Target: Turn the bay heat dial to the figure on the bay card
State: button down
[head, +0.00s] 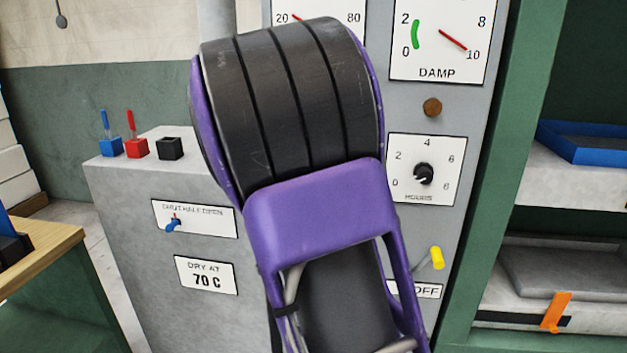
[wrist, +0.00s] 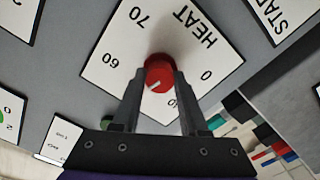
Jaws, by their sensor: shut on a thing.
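In the wrist view a red round knob (wrist: 158,70) sits on the white HEAT plate (wrist: 113,42). My gripper (wrist: 158,80) is shut on the knob, one finger at each side. The plate appears turned, with 70 at upper left, 60 at left and 0 at right; figures near the bottom are partly hidden by the fingers. A short white mark on the knob slants toward lower left; its exact reading is unclear. In the head view the bay card (head: 207,275) reads DRY AT 70 C. My arm hides the heat dial and my gripper there.
In the head view, the DAMP gauge (head: 438,40), HOURS dial (head: 424,173) and yellow switch (head: 437,257) are right of my arm. A blue lever (head: 174,223) and coloured toggles (head: 137,147) are left. The wrist view shows part of a START plate (wrist: 272,14).

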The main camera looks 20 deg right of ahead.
jog(key=m+b, duration=0.2)
jog(key=m, duration=1.9)
jog(key=shift+r, duration=0.1)
dwell(0.5)
jog(key=shift+c, duration=2.2)
grip_release()
